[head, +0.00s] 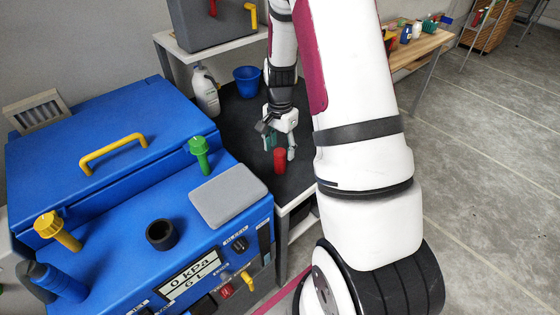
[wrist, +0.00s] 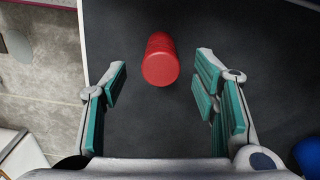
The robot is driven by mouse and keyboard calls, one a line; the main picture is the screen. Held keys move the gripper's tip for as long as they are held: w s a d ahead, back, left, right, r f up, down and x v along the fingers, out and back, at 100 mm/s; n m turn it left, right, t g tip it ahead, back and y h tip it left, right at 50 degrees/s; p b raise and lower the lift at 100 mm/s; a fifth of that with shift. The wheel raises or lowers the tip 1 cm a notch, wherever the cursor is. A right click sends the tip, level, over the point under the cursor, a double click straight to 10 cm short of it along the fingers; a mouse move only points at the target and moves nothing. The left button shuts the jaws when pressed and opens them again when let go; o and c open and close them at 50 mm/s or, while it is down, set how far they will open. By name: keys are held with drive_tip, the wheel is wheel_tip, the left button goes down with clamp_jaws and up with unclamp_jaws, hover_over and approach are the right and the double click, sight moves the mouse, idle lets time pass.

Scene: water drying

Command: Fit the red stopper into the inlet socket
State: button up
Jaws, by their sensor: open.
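The red stopper (head: 280,160) stands on a dark grey tabletop (head: 245,125) beside the blue machine. In the wrist view the stopper (wrist: 160,62) is at the upper middle, just beyond and between the fingertips. My gripper (head: 281,145) hangs over the table by the stopper; it also shows in the wrist view (wrist: 162,80), with its teal-padded fingers wide apart and nothing between the pads. A black round open socket (head: 161,234) sits on top of the blue machine (head: 100,200); I take it to be the inlet socket, and it looks empty.
A green plug (head: 200,154), a yellow knob (head: 56,230) and a grey pad (head: 231,195) are on the machine, with a yellow handle (head: 113,153) on its lid. A white bottle (head: 205,92) and a blue bucket (head: 247,80) stand at the table's back.

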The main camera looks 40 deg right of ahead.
sight(280, 151)
wheel_tip(280, 151, down, 3)
drive_tip(key=shift+f, duration=0.2)
drive_tip(key=c, duration=1.3)
drive_tip(key=shift+r, duration=0.1)
